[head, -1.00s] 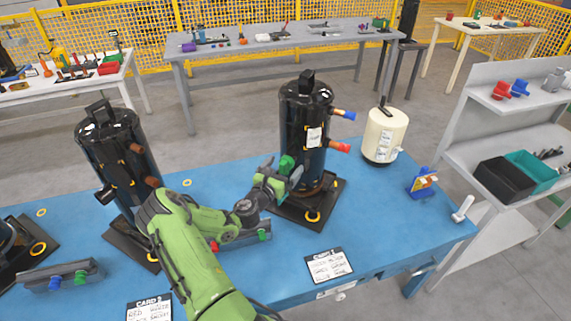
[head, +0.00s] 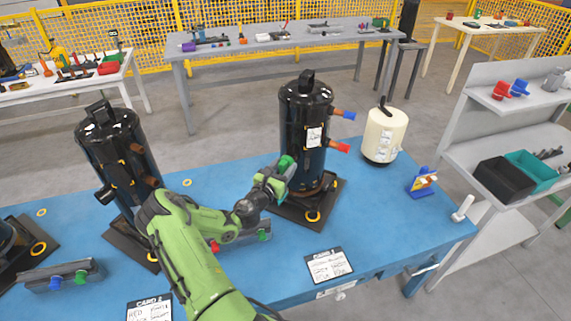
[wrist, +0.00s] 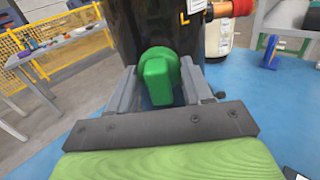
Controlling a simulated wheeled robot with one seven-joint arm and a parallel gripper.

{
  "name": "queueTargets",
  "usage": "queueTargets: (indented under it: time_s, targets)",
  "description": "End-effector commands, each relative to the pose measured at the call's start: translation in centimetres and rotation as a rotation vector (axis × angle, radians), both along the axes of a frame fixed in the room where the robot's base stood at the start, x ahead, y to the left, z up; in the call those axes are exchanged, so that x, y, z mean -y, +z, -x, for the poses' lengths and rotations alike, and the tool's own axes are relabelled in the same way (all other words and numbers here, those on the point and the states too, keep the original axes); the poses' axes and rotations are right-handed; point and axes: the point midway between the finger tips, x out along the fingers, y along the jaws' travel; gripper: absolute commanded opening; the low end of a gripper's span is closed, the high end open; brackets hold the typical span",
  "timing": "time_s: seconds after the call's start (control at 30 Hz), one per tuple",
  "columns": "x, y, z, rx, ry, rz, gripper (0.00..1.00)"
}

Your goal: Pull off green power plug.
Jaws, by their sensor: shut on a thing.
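The green power plug (head: 286,163) is at the left side of the middle black compressor (head: 305,125). In the wrist view the green plug (wrist: 158,78) sits between my two grey fingers, in front of the black compressor body (wrist: 150,25). My gripper (head: 279,175) is shut on the plug; the fingers flank it in the wrist view (wrist: 158,90). Whether the plug is still seated on the compressor is hard to tell; its far end is hidden.
A grey holder with red and green plugs (head: 240,236) lies below my gripper. A second black compressor (head: 118,150) stands left. Red and blue plugs stick out from the middle compressor's right side, near a cream tank (head: 383,137). A card (head: 328,266) lies at the front edge.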

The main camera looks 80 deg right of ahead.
Motion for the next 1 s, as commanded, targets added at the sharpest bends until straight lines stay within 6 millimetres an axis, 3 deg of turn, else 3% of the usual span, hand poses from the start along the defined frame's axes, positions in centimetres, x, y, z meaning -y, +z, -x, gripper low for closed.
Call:
queueTargets:
  time_s: [1.0]
  targets:
    - [-4.0,-0.1,-1.1,-0.001,0.000,-0.001,0.01]
